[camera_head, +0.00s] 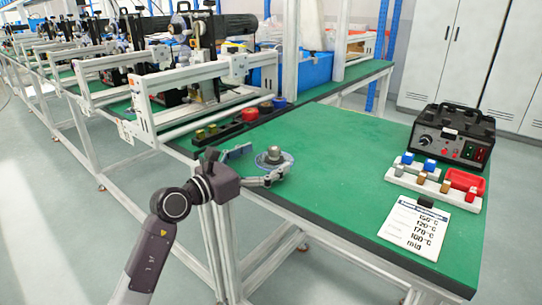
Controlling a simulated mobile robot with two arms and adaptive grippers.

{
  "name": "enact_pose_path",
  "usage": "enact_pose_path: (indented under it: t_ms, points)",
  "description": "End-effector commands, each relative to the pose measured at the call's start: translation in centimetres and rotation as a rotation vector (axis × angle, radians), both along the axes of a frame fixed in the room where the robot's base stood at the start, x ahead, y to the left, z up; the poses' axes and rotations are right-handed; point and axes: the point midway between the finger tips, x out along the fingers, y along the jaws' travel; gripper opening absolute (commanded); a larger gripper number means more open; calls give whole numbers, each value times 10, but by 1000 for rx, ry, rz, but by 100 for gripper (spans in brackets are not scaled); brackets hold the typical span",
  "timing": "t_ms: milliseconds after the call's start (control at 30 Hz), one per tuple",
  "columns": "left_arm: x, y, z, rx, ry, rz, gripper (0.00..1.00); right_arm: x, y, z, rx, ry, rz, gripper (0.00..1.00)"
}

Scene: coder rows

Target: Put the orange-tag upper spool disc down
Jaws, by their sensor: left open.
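A spool disc (273,160), round and pale with a dark grey hub standing up in its middle, rests on the green table top (335,150) near the left front edge. No orange tag can be made out on it at this size. My left gripper (262,162) comes in from the left at table height. Its two fingers are spread, one on the far side and one on the near side of the disc. The near finger lies close against the rim; I cannot tell whether it touches. My right gripper is out of view.
Behind the disc a dark rail (225,130) holds red and blue round parts. At right are a black control box (453,135), a white holder with coloured pieces (432,186), a red tray (465,181) and a temperature card (413,226). The table's middle is clear.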

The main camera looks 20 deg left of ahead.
Motion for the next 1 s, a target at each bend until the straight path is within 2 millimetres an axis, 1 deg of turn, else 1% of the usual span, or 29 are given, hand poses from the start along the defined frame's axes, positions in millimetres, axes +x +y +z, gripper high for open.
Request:
enact_pose_path:
  t_ms: [33,100,300,500,667,767,867,933,967,1000]
  points:
    - [-12,6,-1,7,1,1,91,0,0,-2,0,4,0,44]
    - [-26,13,-1,5,0,2,91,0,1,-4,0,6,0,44]
    - [-61,30,-1,5,0,0,91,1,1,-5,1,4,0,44]
    - [-81,41,-1,2,-2,1,91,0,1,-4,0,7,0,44]
    - [-89,41,3,-30,-11,-5,91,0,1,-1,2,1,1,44]
    - [-95,30,13,-152,-37,-24,91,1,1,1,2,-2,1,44]
    - [-106,23,32,-397,-74,-39,91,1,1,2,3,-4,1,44]
    - [-115,26,44,-629,-92,-36,91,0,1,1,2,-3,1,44]
    - [-118,31,47,-734,-95,-27,91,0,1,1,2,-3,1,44]
    - [-122,40,48,-875,-95,-11,91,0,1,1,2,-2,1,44]
